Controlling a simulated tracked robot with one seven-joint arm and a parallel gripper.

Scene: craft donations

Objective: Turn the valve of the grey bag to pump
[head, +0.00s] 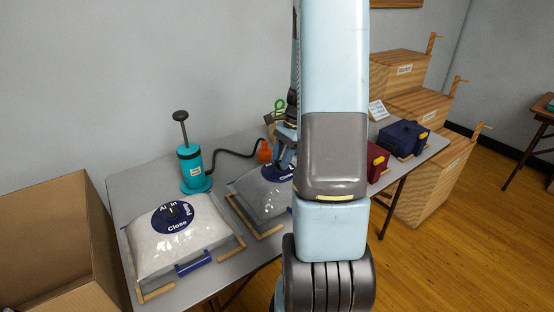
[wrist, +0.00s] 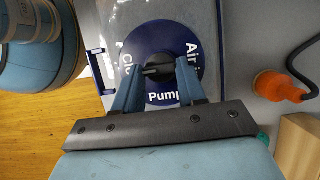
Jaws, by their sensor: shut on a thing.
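The grey bag (head: 258,205) lies on the table in the middle of the head view, partly hidden by my arm. Its round blue valve dial (wrist: 208,62) fills the middle of the wrist view, with the words Air in at right, Pump nearest my gripper and Close at left, partly covered. A black valve knob (wrist: 158,70) stands at the dial's centre and lies crosswise in the wrist view. My gripper (wrist: 158,80) is shut on this knob, one finger on each side. I cannot tell exactly which label the knob points at.
A white bag (head: 178,247) with a similar dial lies at left. The teal pump (head: 193,168) stands behind, its black hose ending in an orange nozzle (wrist: 280,87) beside the grey bag. Red (head: 378,160) and navy (head: 404,138) bags are at right. A cardboard box (head: 50,235) stands at far left.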

